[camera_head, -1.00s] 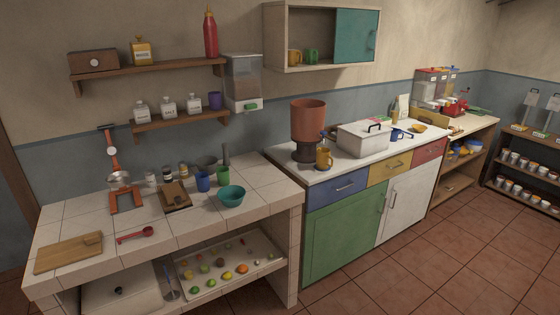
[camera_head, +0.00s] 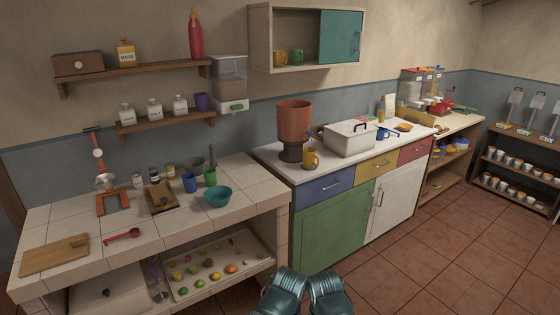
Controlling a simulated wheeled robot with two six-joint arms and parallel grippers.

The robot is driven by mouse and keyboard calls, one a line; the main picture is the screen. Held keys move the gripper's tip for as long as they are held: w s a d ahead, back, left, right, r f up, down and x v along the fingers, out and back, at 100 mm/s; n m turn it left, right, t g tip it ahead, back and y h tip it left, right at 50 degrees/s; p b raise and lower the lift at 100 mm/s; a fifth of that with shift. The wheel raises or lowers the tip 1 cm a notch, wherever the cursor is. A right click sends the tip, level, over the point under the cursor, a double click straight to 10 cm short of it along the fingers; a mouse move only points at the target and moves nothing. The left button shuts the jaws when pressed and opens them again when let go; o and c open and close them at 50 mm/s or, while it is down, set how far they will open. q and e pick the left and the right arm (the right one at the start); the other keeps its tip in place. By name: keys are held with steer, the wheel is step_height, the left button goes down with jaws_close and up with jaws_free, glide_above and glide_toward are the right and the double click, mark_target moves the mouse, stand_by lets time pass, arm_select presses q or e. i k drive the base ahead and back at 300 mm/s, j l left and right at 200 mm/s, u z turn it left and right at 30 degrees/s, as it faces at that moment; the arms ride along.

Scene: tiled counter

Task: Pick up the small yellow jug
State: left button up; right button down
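A small yellow jug (camera_head: 310,159) stands upright on the white top of the coloured cabinet, near its front edge. It is just in front and to the right of the terracotta-coloured vessel on its dark stand (camera_head: 294,125). Two dark teal rounded parts of mine show side by side at the bottom edge, well below and in front of the jug. No gripper fingers can be made out on them. Nothing of mine touches the jug.
A white lidded box (camera_head: 349,138) stands right of the jug. A wall cabinet (camera_head: 335,68) with a yellow and a green mug hangs above. A tiled counter at left holds a teal bowl (camera_head: 217,196) and cups. The floor in front is clear.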

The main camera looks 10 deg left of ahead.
mark_target(312, 160)
steer(key=i+u, duration=0.25)
steer(key=i, duration=0.15)
steer(key=i+l+u, duration=0.2)
steer(key=i, duration=0.2)
steer(key=i+l+u, duration=0.25)
steer(key=i, duration=0.15)
